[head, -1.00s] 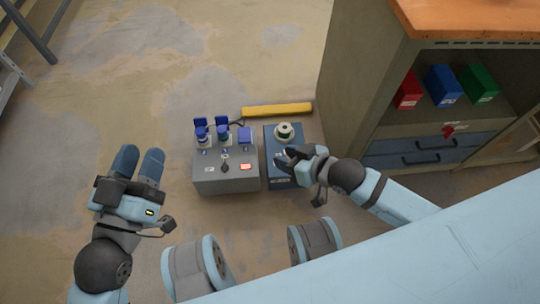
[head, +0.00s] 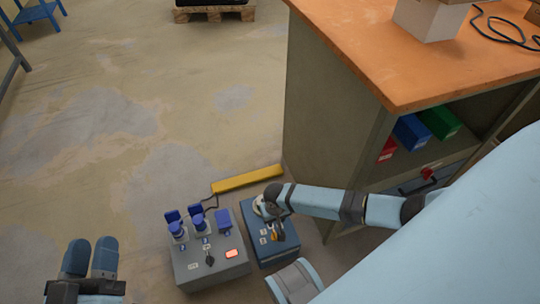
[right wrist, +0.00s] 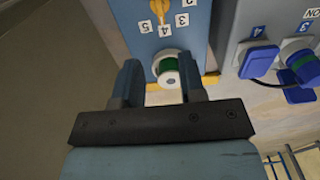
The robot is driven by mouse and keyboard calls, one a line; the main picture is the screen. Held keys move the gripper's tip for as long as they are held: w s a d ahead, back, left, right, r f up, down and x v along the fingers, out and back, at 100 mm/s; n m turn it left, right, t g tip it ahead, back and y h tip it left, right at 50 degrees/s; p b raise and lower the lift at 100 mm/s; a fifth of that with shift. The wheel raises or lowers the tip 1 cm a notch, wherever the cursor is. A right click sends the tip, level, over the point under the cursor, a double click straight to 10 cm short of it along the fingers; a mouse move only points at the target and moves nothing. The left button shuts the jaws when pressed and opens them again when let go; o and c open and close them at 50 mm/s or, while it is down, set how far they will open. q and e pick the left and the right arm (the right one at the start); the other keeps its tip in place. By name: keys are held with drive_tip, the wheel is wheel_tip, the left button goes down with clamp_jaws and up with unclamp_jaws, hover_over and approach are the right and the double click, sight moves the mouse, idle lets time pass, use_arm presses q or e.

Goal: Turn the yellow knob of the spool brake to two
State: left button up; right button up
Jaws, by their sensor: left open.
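The blue spool brake box (head: 283,248) stands on the floor. Its yellow knob (head: 275,234) shows on the top face, and also at the top edge of the right wrist view (right wrist: 160,8), with number labels around it. The knob's lower end lies towards the 4; I cannot tell which end is the pointer. The spool (right wrist: 168,72), white with green, is at the box's far end. My right gripper (right wrist: 160,75) is open, its fingers spread on either side of the spool in that view; contact is unclear. My left gripper (head: 90,258) is open and empty, away at the lower left.
A grey socket box (head: 205,265) with blue sockets and a red-lit switch stands just left of the brake box. A yellow bar (head: 247,178) lies behind both. A cabinet with an orange top (head: 430,60) stands close on the right.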

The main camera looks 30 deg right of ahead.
drive_tip(key=b, duration=0.5)
hover_over(275, 234)
wheel_tip(275, 234, down, 9)
drive_tip(key=shift+r, duration=0.2)
wheel_tip(275, 234, down, 4)
drive_tip(key=shift+r+b, duration=0.1)
drive_tip(key=shift+b, duration=0.8)
use_arm(q)
wheel_tip(275, 234, down, 7)
drive_tip(key=w+m+g, duration=0.1)
drive_tip(key=m+g, duration=0.1)
use_arm(e)
drive_tip(key=shift+f, duration=0.5)
use_arm(q)
drive_tip(key=shift+a, duration=0.1)
use_arm(e)
clamp_jaws()
